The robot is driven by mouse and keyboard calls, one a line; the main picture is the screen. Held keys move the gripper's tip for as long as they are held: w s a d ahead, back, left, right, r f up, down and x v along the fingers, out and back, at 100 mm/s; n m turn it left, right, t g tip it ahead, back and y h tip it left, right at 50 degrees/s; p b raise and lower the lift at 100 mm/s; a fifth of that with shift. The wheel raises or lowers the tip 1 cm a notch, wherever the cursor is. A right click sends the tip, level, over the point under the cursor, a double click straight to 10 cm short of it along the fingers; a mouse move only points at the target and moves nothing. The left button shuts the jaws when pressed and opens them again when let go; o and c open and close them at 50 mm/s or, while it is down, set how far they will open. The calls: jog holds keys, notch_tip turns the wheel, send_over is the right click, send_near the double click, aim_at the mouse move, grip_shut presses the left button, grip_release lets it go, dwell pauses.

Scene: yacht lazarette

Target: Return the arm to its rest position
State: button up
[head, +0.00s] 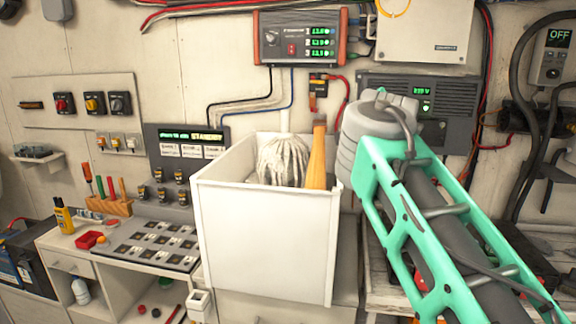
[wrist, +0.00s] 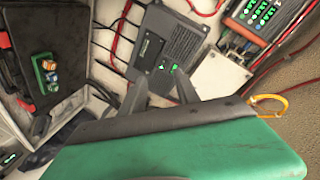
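My arm shows in the head view as a teal lattice link with a grey joint, reaching in from the lower right to beside a white bin. My gripper is outside the head view. In the wrist view my gripper (wrist: 162,88) shows as two dark fingers above a broad green body. The fingers stand apart, with nothing seen between them. Beyond them is a grey wall unit with green lights (wrist: 165,50).
The white bin (head: 264,240) holds a grey mop head (head: 283,160) and a wooden handle (head: 316,158). A red-sided display unit (head: 300,38) and a white box (head: 424,28) hang on the wall. A button panel (head: 155,245) lies on the left counter.

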jog(key=s+a+f+n+g+y, duration=0.15)
jog(key=s+f+n, duration=0.25)
jog(key=f, duration=0.7)
jog(key=s+a+f+n+g+y, duration=0.1)
jog(key=s+f+n+g+y, duration=0.15)
jog(key=f, duration=0.75)
jog(key=s+a+f+n+g+y, duration=0.1)
jog(key=s+a+f+n+g, duration=0.1)
jog(key=s+f, duration=0.8)
jog(key=s+a+f+n+g+y, duration=0.1)
jog(key=s+f+n+g, duration=0.4)
jog(key=s+f, duration=0.5)
notch_tip(320, 180, down, 3)
jog(key=shift+s+a+f+n, duration=0.2)
jog(key=shift+s+a+n, duration=0.1)
jog(key=shift+a+n, duration=0.35)
